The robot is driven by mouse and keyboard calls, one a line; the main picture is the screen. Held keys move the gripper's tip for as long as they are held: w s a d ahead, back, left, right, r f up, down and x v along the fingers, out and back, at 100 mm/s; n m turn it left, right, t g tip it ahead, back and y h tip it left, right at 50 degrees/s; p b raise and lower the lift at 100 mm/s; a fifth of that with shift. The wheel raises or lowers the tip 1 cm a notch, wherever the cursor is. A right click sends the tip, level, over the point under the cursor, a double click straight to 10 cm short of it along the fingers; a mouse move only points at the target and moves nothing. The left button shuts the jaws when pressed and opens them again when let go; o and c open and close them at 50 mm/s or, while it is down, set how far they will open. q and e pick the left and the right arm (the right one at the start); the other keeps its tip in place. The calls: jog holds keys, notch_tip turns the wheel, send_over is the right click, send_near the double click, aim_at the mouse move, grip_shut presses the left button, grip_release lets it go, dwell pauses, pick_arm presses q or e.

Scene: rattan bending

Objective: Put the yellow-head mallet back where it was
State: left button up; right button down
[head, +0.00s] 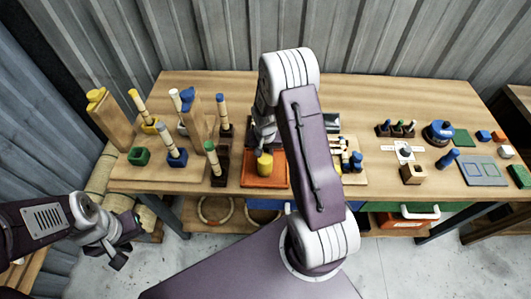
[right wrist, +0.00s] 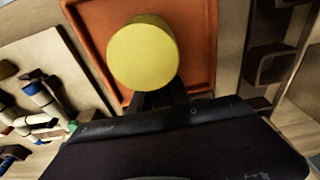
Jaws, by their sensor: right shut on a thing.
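The yellow-head mallet (head: 264,165) shows as a round yellow head over the orange tray (head: 254,182) at the middle of the bench. In the right wrist view its yellow head (right wrist: 143,52) is close to the camera, with the orange tray (right wrist: 195,30) behind it. My right gripper (right wrist: 157,98) is shut on the mallet just below the head; the handle is mostly hidden. I cannot tell whether the mallet touches the tray. My left gripper (head: 124,244) is open and empty, low at the left, off the bench's front edge.
A board with upright posts and coloured blocks (head: 175,157) stands left of the tray. A pale board with small tools (head: 350,165) lies to its right, partly behind my right arm. Farther right are a blue round tool (head: 438,132) and a grey panel (head: 483,171).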

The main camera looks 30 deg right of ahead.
jog(key=shift+f, duration=0.15)
jog(key=c, duration=1.3)
grip_release()
jog(key=shift+o, duration=0.2)
jog(key=r, duration=0.4)
jog(key=s+r, duration=0.1)
jog(key=r, duration=0.3)
jog(key=a+r, duration=0.1)
jog(key=r, duration=0.3)
jog(key=shift+s+r, duration=0.15)
jog(key=shift+s, duration=0.1)
jog(key=s+a+n+y, duration=0.1)
jog(key=s+a+n, duration=0.5)
jog(key=s+a, duration=0.3)
jog(key=s, duration=0.4)
jog(key=shift+r, duration=0.25)
